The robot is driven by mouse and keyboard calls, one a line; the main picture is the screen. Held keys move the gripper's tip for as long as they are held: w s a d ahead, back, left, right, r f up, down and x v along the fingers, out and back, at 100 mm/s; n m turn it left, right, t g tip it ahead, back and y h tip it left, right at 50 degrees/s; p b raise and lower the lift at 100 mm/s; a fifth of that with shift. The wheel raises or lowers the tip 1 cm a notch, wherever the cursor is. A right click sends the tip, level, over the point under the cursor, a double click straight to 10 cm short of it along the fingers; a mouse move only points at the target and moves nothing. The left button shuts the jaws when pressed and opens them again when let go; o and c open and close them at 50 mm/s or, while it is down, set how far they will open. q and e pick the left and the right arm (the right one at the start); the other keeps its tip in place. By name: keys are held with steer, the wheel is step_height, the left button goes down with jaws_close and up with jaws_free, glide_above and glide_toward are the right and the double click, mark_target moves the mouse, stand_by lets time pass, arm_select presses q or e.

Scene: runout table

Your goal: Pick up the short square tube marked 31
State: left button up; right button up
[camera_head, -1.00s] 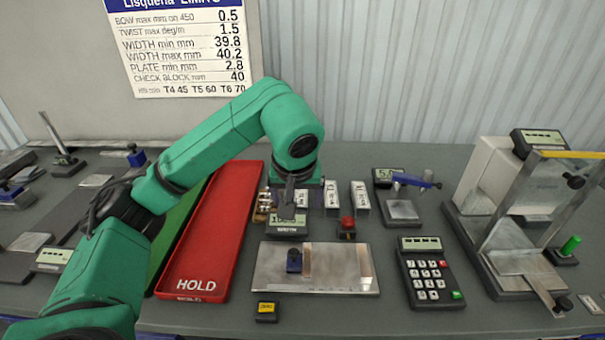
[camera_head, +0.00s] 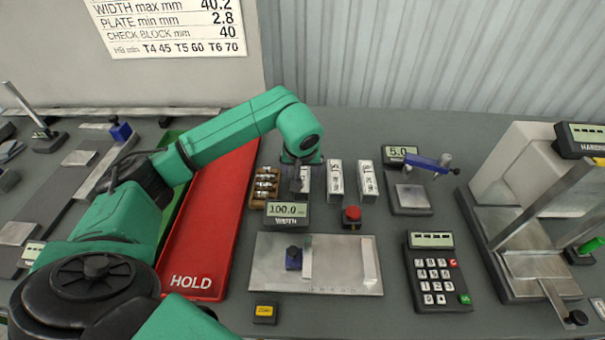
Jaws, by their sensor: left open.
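Several short pale square tubes lie in a row behind the width gauge. The middle tube (camera_head: 335,180) and the right tube (camera_head: 367,181) show dark markings on top, too small to read surely. A left tube (camera_head: 305,181) is partly hidden by my left gripper (camera_head: 297,186), which points down over it. I cannot tell which tube is marked 31, or whether the fingers touch the left tube. My left gripper is open. My right gripper is not in view.
The width gauge display (camera_head: 287,210) and a red button (camera_head: 351,214) stand in front of the tubes. A wooden rack (camera_head: 258,200) is left of them, beside the red HOLD tray (camera_head: 205,235). A blue-armed gauge (camera_head: 410,197) is to the right. A keypad (camera_head: 436,275) stands nearer.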

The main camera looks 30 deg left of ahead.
arm_select(q)
steer(key=shift+x, duration=1.1)
steer(key=shift+f, duration=0.2)
jaws_close()
